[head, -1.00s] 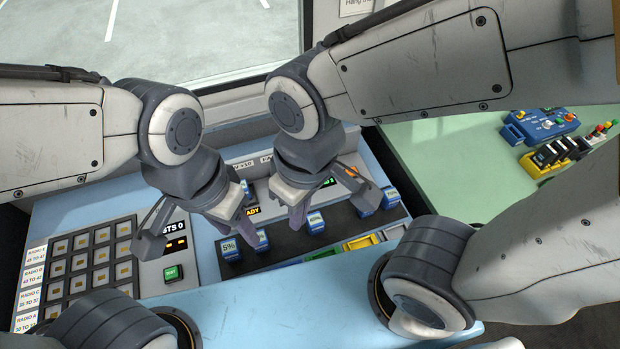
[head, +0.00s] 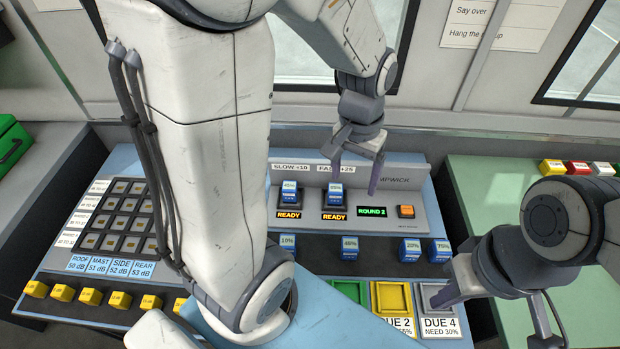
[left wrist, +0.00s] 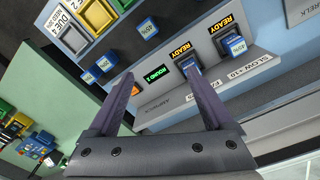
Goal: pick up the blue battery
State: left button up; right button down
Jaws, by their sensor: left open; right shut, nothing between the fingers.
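Several blue batteries with percent labels are in view. One sits upright in the left charger (head: 290,192) and one in the right charger (head: 335,193), both over READY displays. Others stand in a dark row in front: a 10% battery (head: 288,243), a 40% battery (head: 350,246), a 20% battery (head: 411,250) and a 75% battery (head: 439,250). My left gripper (head: 357,172) is open and empty, above and beside the right charger. In the left wrist view, the right charger's battery (left wrist: 190,68) shows beyond the fingers. My right gripper (head: 498,315) is shut and empty at lower right.
Yellow (head: 391,297) and grey (head: 438,297) trays line the front edge. A keypad (head: 122,215) is at left, yellow blocks (head: 90,296) in front of it. My left arm hides the panel's middle. The green table (head: 500,200) at right has clear room.

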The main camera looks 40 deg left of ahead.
pick_arm(q)
jog(key=a+f+n+b, duration=0.1)
jog(key=a+f+n, duration=0.1)
jog(key=a, duration=0.4)
jog(key=w+a+f+n+b, duration=0.1)
jog(key=a+f+n, duration=0.1)
jog(key=a+f, duration=0.2)
jog(key=a+f+n+b, duration=0.1)
jog(key=a+f+n, duration=0.1)
jog(key=a, duration=0.5)
jog(key=shift+w+a+f, duration=0.4)
jog(key=shift+f, duration=0.05)
send_over(289, 185)
jog(key=f, duration=0.4)
jog(key=shift+s+d+f, duration=0.15)
jog(key=shift+s+f, duration=0.1)
jog(key=shift+f, duration=0.05)
jog(key=shift+w+f, duration=0.2)
jog(key=shift+f, duration=2.8)
grip_shut()
pick_arm(e)
notch_tip(289, 185, down, 4)
jog(key=shift+a+r, duration=0.1)
jog(key=shift+r, duration=0.05)
